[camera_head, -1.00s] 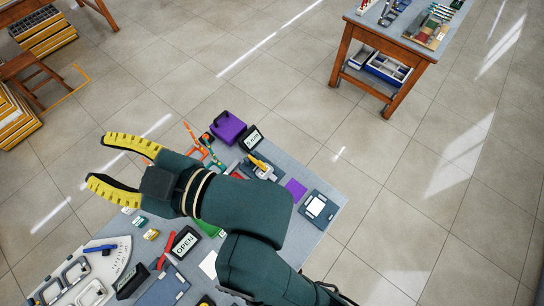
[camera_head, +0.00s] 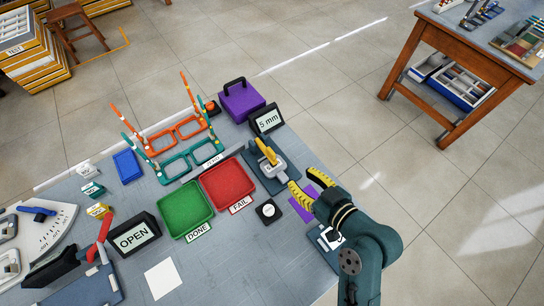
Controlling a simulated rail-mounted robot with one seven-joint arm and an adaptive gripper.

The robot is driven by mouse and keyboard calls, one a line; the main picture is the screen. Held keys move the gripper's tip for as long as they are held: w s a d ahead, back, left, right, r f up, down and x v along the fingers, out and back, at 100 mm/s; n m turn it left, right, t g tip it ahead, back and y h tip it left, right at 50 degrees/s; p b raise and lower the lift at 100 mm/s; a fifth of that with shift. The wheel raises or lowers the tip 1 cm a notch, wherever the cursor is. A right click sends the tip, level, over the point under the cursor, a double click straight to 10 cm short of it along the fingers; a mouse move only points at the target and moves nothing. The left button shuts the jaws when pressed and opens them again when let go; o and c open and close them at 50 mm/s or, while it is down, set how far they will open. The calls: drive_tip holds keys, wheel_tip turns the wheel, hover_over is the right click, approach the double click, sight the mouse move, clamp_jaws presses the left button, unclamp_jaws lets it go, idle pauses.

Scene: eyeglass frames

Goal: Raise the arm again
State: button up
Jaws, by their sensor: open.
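My gripper (camera_head: 300,177) has its two yellow ribbed fingers apart, with nothing seen between them. It is at the right side of the grey workbench (camera_head: 225,257), pointing up and left, and partly covers a purple square (camera_head: 301,208). Just left of the fingers is a small device with a yellow lever (camera_head: 267,152) on a dark base. My dark green arm comes in from the lower right. Whether the fingertips touch anything cannot be told. An orange eyeglass frame (camera_head: 161,138) and a teal eyeglass frame (camera_head: 176,166) stand at the bench's back, clear of the gripper.
A green DONE tray (camera_head: 185,208) and a red FAIL tray (camera_head: 228,184) lie mid-bench, both empty. A purple box (camera_head: 241,101) and a "5 mm" display (camera_head: 267,120) stand behind the lever device. An OPEN sign (camera_head: 134,237) is at left. Floor is clear beyond the bench's right edge.

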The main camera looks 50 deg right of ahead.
sight(274, 156)
drive_tip(key=b+x, duration=0.3)
drive_tip(key=x, duration=1.2)
drive_tip(key=shift+w+b, duration=0.1)
drive_tip(key=shift+b, duration=0.2)
clamp_jaws()
